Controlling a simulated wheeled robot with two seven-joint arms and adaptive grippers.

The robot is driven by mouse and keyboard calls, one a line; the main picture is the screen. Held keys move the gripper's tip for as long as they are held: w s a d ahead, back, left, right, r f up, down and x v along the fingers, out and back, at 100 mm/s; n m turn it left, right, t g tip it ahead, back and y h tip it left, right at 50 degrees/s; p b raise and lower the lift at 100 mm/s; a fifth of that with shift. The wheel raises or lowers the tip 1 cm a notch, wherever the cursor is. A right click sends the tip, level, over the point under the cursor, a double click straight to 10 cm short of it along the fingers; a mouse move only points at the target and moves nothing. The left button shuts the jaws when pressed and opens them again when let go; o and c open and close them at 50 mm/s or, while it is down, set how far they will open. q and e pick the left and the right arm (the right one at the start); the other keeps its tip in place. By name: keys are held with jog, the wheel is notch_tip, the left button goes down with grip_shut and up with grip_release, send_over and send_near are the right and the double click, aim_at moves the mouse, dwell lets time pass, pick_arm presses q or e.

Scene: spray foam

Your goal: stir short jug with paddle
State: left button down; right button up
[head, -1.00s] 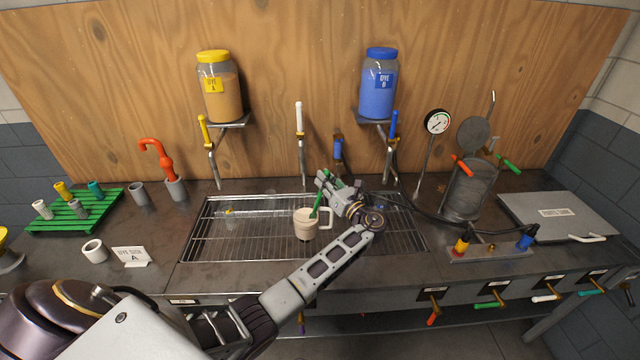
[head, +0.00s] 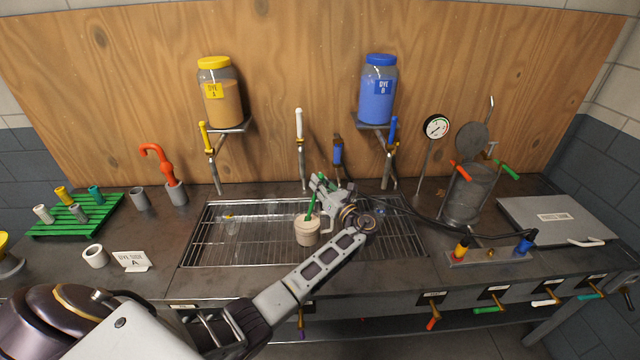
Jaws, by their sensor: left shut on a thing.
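The short jug (head: 307,232) is a cream-coloured cup standing on the metal grate in the middle of the bench. The green paddle (head: 311,206) stands tilted in it, its handle rising above the rim and its lower end hidden inside. My left gripper (head: 319,187) is above and just right of the jug, shut on the upper part of the paddle. The fingers partly hide the paddle's top, and the gripper and arm cover the jug's right side. My right gripper is not in view.
The grate (head: 212,250) is otherwise mostly clear. A white tap (head: 299,125) and a blue-handled nozzle (head: 337,155) stand behind it. A metal pot (head: 468,195) and a valve block (head: 490,255) are right.

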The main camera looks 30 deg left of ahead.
pick_arm(q)
jog(key=shift+r, duration=0.2)
jog(key=shift+r, duration=6.3)
